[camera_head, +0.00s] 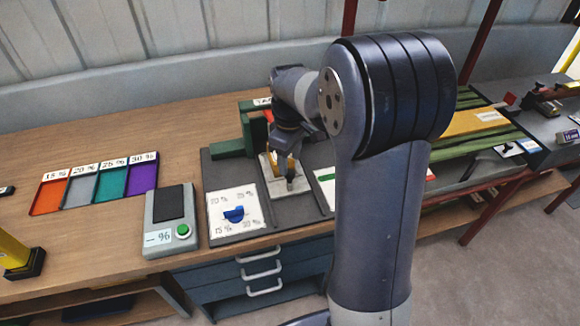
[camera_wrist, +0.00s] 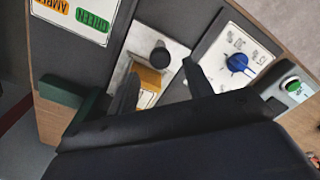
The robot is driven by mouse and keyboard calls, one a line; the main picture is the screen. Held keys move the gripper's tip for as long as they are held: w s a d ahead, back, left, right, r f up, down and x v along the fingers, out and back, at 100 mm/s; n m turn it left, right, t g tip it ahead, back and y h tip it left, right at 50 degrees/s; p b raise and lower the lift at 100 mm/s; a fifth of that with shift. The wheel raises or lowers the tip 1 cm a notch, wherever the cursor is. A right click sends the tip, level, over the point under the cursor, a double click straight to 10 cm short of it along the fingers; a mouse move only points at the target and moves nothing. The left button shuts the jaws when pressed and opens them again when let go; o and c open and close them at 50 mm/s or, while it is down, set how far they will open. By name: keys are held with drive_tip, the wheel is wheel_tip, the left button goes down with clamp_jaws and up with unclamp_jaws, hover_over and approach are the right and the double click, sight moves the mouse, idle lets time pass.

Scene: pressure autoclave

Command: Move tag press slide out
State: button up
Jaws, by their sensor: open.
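The tag press has a pale slide plate (camera_head: 272,181) on a dark base, beside a green frame (camera_head: 231,149). In the wrist view, the pale plate (camera_wrist: 176,57) carries a dark round knob (camera_wrist: 160,56) and a yellow block (camera_wrist: 149,79). My gripper (camera_head: 287,170) is low over the plate and partly hides it. In the wrist view, my gripper (camera_wrist: 160,69) is open, with one finger on each side of the knob and yellow block. I cannot tell whether either finger touches them. Part of the plate is hidden by the fingers.
A dial panel with a blue knob (camera_head: 235,214) lies just left of the slide. Further left are a grey box with a green button (camera_head: 183,231) and several coloured trays (camera_head: 95,187). A green-railed bench with a yellow slab (camera_head: 475,121) is at right. The wooden tabletop (camera_head: 130,140) behind is clear.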

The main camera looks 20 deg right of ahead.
sight(290, 173)
drive_tip(key=shift+f, duration=2.05)
drive_tip(key=shift+c, duration=0.3)
clamp_jaws()
